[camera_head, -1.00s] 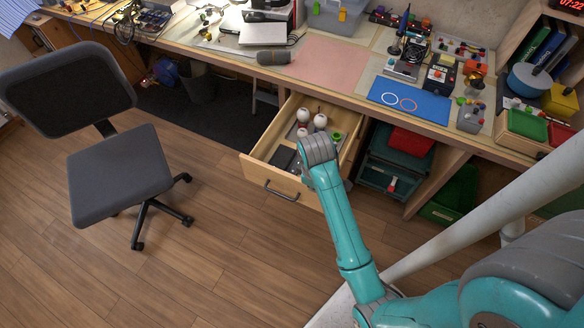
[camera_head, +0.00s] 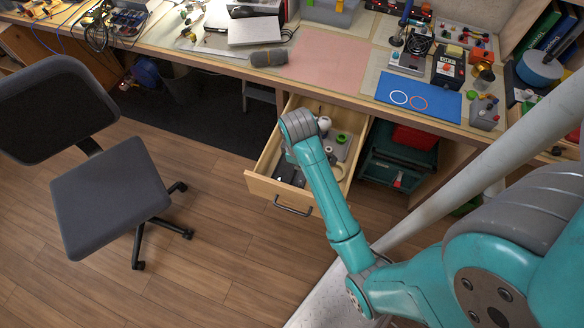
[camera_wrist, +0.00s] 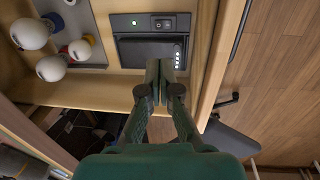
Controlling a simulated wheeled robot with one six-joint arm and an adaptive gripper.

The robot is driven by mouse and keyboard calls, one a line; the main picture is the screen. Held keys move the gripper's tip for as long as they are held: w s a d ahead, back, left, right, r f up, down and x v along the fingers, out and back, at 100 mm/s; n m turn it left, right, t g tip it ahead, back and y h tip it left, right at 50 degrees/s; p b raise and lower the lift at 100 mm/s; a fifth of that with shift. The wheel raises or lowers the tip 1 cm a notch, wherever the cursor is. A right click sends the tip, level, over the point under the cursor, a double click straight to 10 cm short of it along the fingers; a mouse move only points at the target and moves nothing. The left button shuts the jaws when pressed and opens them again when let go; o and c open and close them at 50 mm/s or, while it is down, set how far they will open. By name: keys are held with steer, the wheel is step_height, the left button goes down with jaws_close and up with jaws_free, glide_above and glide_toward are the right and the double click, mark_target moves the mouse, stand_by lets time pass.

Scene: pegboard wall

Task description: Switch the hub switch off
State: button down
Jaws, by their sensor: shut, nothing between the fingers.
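The hub (camera_wrist: 150,48) is a dark box lying in the open drawer, with a lit green light (camera_wrist: 133,22) and a black rocker switch (camera_wrist: 163,24) on its top face. The hub also shows in the head view (camera_head: 284,172), partly hidden by my arm. My gripper (camera_wrist: 159,64) is shut and empty in the wrist view. Its fingertips appear over the hub's lower edge, below the switch in the picture; I cannot tell whether they touch it. The head view mostly hides my gripper behind my arm.
The wooden drawer (camera_head: 262,183) stands open below the desk. White round objects (camera_wrist: 50,68) lie beside the hub. The office chair (camera_head: 108,197) stands on the floor to the left, and a teal drawer unit (camera_head: 395,165) is right of the drawer.

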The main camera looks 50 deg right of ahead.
mark_target(300, 181)
stand_by(0.4)
steer(key=f, duration=0.4)
steer(key=d+f, duration=0.1)
steer(key=f, duration=0.9)
steer(key=shift+w+d, duration=0.35)
